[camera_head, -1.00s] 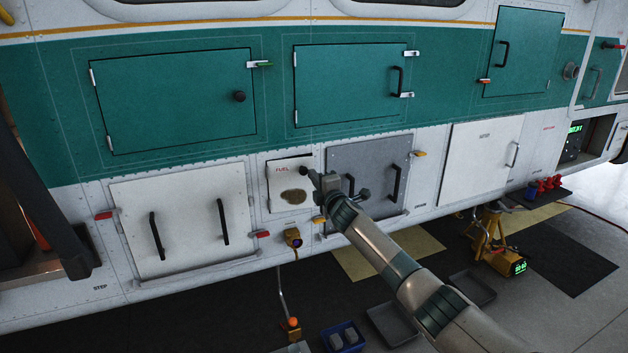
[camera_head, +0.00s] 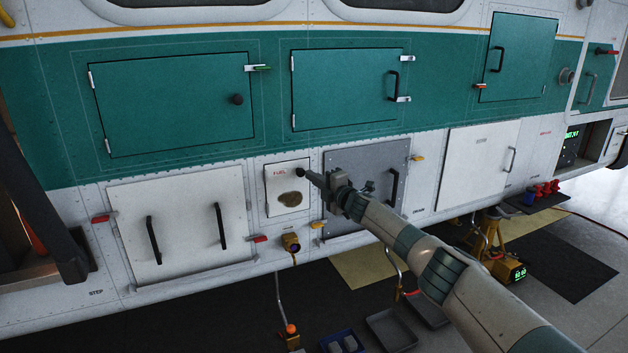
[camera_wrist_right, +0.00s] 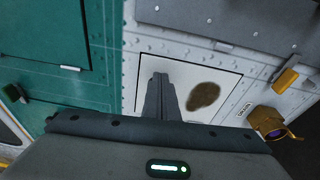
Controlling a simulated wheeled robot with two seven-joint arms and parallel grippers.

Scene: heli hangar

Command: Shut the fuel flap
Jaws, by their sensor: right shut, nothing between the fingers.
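The fuel flap (camera_head: 281,188) is a small white panel marked FUEL in red, with a brown stain low on it. It lies level or nearly level with the helicopter's white lower side, and its outline shows in the wrist view (camera_wrist_right: 222,75). My right gripper (camera_head: 306,175) is shut and empty, its fingertips at the flap's upper right part. In the wrist view the closed fingers (camera_wrist_right: 160,82) point at the flap beside the stain. I cannot tell whether they touch it. My left gripper is not in view.
A white two-handled panel (camera_head: 185,225) is on the left. A yellow fitting (camera_head: 291,243) sticks out below the flap. Trays (camera_head: 390,330) lie on the floor.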

